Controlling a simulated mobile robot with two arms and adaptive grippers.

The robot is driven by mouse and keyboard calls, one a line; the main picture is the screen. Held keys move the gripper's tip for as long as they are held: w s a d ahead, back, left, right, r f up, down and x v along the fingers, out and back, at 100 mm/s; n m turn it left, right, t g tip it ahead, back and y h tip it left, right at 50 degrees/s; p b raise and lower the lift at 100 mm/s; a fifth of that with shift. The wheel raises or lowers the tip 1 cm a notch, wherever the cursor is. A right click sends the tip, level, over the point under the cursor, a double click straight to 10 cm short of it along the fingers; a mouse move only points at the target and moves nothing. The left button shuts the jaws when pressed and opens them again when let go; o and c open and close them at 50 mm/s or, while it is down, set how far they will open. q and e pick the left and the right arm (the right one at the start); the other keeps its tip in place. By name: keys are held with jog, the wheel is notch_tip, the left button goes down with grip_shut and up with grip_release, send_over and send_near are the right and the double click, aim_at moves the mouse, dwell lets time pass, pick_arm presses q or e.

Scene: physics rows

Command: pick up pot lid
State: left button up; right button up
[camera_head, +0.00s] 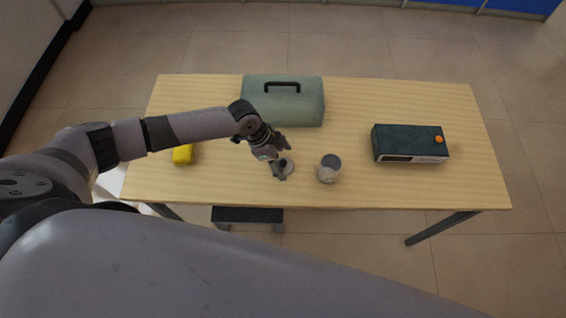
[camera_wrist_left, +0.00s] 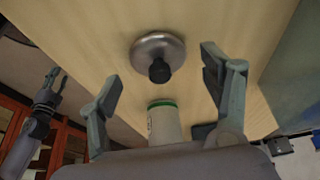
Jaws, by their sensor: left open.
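The pot lid (camera_head: 288,167) is a small round metallic disc lying on the wooden table near its front edge. In the left wrist view the lid (camera_wrist_left: 150,47) shows clearly, with a dark knob (camera_wrist_left: 160,72) standing up from its middle. My left gripper (camera_head: 281,159) is open and empty just over the lid and partly covers it in the head view. In the left wrist view the fingers of my left gripper (camera_wrist_left: 160,76) are spread on both sides of the knob, apart from it. My right gripper (camera_wrist_left: 54,82) shows small in the left wrist view, away from the table.
A grey-white cup (camera_head: 328,172) stands close to the right of the lid. A grey-green toolbox (camera_head: 305,105) is behind the gripper. A dark box (camera_head: 408,141) with an orange knob stands at the right. A yellow object (camera_head: 182,155) lies left. The table (camera_head: 220,185) is bare at front left.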

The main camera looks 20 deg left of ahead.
pick_arm(q)
jog(key=shift+d+f, duration=0.2)
jog(key=shift+f, duration=0.4)
jog(key=shift+c, duration=0.3)
jog(key=c, duration=1.1)
jog(key=shift+o, duration=0.2)
jog(key=shift+r, duration=0.1)
